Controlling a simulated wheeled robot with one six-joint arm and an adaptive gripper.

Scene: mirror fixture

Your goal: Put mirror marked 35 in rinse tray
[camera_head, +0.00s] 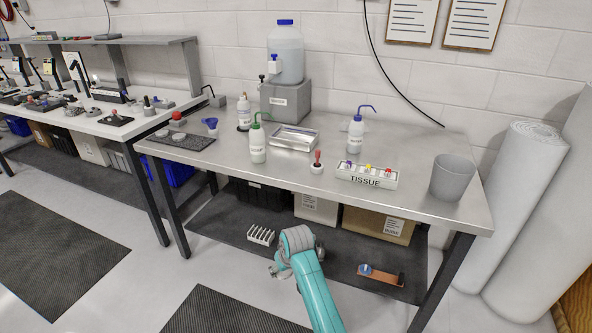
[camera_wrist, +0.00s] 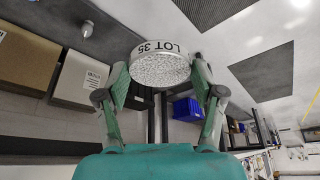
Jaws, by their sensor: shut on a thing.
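My gripper (camera_wrist: 160,74) is shut on a round mirror (camera_wrist: 161,66), a disc with a pale rim marked "LOT 35" and a speckled grey face. The fingers hold it from both sides in the wrist view. In the head view my arm's end is low in front of the bench, below the top's level, and the mirror cannot be made out there. A shallow shiny metal tray (camera_head: 294,138), which looks like the rinse tray, lies on the steel bench in front of the grey dispenser block. Its label is too small to read.
The steel bench (camera_head: 410,185) holds a green-capped bottle (camera_head: 258,143), a blue-capped bottle (camera_head: 356,133), a tissue box (camera_head: 366,176), a small red-topped pot (camera_head: 317,164), a grey bin (camera_head: 452,177) and a dark mat (camera_head: 182,138). A lower shelf (camera_head: 330,255) carries boxes and a small rack.

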